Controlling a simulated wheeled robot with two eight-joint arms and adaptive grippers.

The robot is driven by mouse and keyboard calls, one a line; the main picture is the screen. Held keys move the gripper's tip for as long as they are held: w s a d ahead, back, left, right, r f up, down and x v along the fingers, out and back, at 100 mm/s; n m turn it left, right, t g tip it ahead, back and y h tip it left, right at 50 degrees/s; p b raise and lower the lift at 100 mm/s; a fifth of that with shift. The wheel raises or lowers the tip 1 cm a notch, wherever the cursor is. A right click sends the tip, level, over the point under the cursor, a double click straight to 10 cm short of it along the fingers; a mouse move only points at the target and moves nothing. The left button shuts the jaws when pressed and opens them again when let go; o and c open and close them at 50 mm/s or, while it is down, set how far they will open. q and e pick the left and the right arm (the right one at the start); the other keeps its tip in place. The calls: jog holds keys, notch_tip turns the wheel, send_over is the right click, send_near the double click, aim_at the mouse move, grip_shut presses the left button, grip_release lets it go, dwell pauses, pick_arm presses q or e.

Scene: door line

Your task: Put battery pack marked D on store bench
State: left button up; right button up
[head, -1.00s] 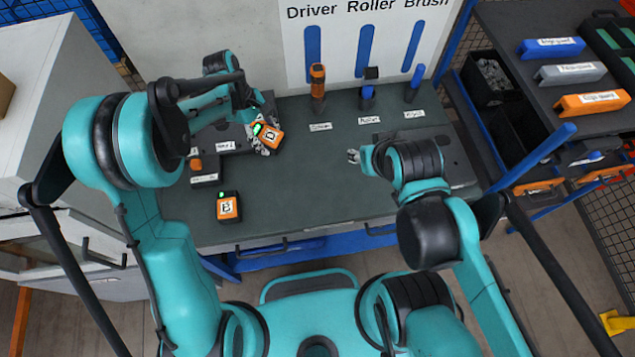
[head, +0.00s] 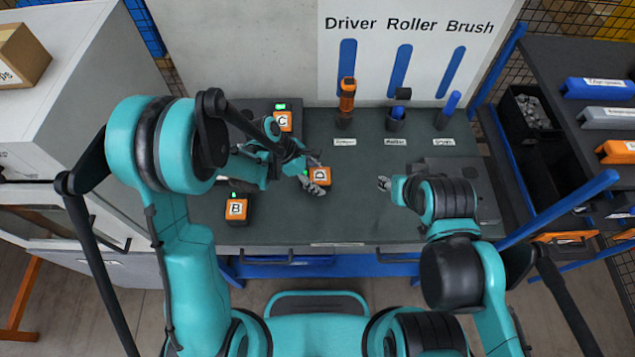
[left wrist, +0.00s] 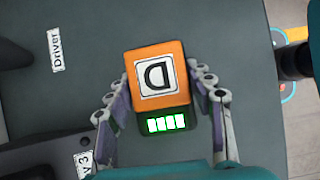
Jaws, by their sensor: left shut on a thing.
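Battery pack D (head: 319,178) is orange and black with a white D label and a lit green indicator. My left gripper (head: 314,182) is shut on it, over the bench top. In the left wrist view the pack (left wrist: 159,85) sits between the two fingers of the left gripper (left wrist: 162,100). I cannot tell for sure whether the pack clears the surface. My right gripper (head: 384,183) is over the right part of the bench with nothing seen in it; its finger opening is too small to judge. The dark green bench (head: 345,220) lies below both grippers.
Pack B (head: 237,209) stands at the bench's front left, and pack C (head: 283,121) stands at the back left. A driver (head: 347,95) and other tools stand in holders along the back. A dark shelf unit (head: 560,100) is at right. The bench's front middle is clear.

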pick_arm(q)
notch_tip(320, 180, down, 2)
jog(key=shift+w+f, duration=0.1)
jog(key=shift+f+b, duration=0.1)
jog(key=shift+b, duration=0.3)
jog(key=o, duration=1.7)
jog(key=shift+r+p, duration=0.3)
jog(key=shift+p, duration=0.05)
jog(key=p+v, duration=0.2)
jog(key=v, duration=1)
jog(key=shift+f, duration=0.1)
